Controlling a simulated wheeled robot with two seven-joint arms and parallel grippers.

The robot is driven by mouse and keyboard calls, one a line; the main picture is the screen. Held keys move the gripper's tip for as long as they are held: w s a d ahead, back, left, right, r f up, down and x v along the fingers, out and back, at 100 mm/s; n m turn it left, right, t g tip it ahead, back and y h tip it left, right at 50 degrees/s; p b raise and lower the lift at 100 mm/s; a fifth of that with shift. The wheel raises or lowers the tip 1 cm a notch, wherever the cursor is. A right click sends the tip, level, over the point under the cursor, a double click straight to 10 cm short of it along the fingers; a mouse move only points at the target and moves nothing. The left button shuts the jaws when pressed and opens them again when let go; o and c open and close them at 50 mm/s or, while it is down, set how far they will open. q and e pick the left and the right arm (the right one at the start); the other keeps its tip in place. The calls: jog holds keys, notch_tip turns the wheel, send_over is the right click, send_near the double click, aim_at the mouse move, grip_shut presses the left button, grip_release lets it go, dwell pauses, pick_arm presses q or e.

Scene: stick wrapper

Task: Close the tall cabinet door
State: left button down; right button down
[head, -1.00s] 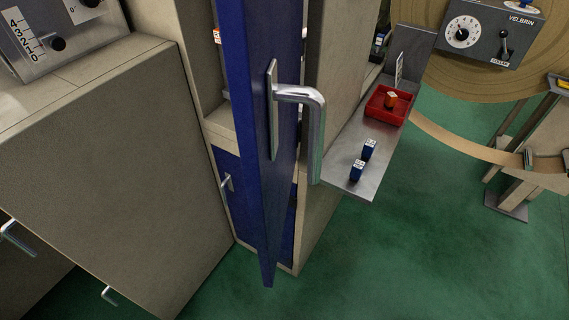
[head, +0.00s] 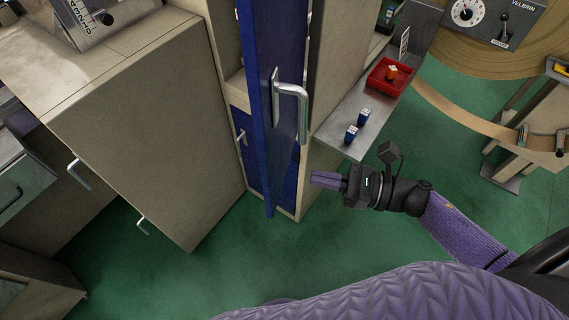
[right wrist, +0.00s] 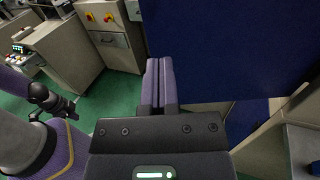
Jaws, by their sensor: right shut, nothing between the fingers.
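The tall cabinet door (head: 259,110) is blue and stands ajar, seen nearly edge-on in the head view. Its silver bar handle (head: 301,112) is on the door's right-facing side. The beige cabinet (head: 338,62) is behind the door. My right gripper (head: 314,179) is shut and empty, right of the door's lower part and below the handle. In the right wrist view, the shut fingers (right wrist: 159,82) show beside the left edge of the big blue panel (right wrist: 225,50); I cannot tell whether they touch it. My left gripper is not in view.
A steel shelf (head: 335,133) with two small blue boxes and a red tray (head: 389,77) juts out right of the cabinet, above my right gripper. A beige cabinet (head: 150,130) stands at the left. Green floor is open below the door.

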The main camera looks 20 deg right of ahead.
aim_at(272, 168)
jog(key=p+x, duration=0.1)
jog(key=x, duration=0.5)
jog(key=shift+w+a, duration=0.25)
jog(key=shift+a, duration=0.1)
jog(key=shift+a, duration=0.1)
